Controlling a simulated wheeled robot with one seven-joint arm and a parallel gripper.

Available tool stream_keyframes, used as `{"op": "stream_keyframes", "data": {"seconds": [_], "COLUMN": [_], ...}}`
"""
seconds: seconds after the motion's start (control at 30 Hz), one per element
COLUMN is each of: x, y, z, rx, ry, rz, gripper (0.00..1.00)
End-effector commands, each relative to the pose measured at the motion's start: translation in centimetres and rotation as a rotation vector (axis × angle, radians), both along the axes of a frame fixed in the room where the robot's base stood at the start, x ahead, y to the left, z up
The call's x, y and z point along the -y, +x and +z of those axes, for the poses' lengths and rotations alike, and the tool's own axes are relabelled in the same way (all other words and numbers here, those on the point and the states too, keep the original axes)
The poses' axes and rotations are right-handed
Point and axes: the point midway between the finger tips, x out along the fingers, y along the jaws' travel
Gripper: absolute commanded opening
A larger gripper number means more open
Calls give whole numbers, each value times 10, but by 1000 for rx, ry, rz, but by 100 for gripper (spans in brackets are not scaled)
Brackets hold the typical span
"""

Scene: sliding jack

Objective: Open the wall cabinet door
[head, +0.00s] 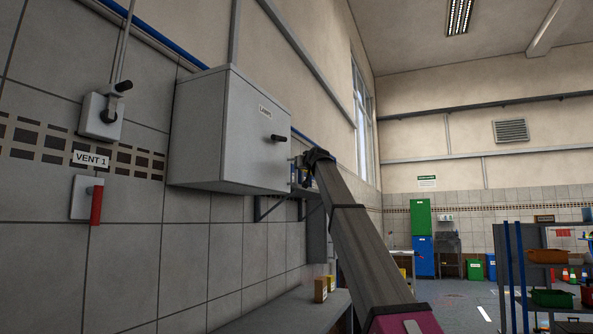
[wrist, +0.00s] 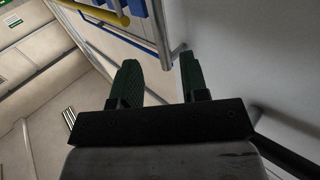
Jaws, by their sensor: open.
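The grey wall cabinet (head: 205,130) hangs on the tiled wall in the head view. Its door (head: 255,155) bears a "LAMPS" label and a dark handle (head: 279,138) near its right edge, and looks closed. My gripper (head: 299,172) is just right of the door's edge, slightly below the handle; its fingers are small and partly hidden there. In the wrist view my gripper (wrist: 160,60) is open, its two dark green fingers apart. A pale grey surface fills the right side and a thin grey edge shows between the fingers; I cannot tell whether they touch it.
A red-handled lever box (head: 84,198) and a black-handled switch (head: 100,116) are on the wall to the left. A grey bench (head: 285,312) runs below, with small yellowish boxes (head: 321,289). A shelf rack (head: 545,240) stands at the right. The space before the cabinet is clear.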

Motion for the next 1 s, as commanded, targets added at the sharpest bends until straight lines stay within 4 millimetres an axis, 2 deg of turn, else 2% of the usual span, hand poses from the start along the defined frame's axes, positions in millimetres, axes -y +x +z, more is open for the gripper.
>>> {"op": "stream_keyframes", "data": {"seconds": [0.03, 0.1, 0.33, 0.5, 0.73, 0.77, 0.8, 0.87, 1.0], "x": [-5, -11, -26, -31, -31, -31, -31, -31, -31], "y": [12, 23, 57, 66, 66, 66, 66, 66, 66], "z": [1, 1, 1, 0, -1, -1, -1, -1, 0], "rx": [-2, -2, -1, -1, -1, -1, -1, -1, -1], "ry": [-1, -1, 0, 0, 0, 0, 0, 0, 0], "rz": [0, 1, 0, 0, 0, 0, 0, 0, 0], "gripper": [41, 41, 41, 41, 41, 34, 21, 2, 0]}}
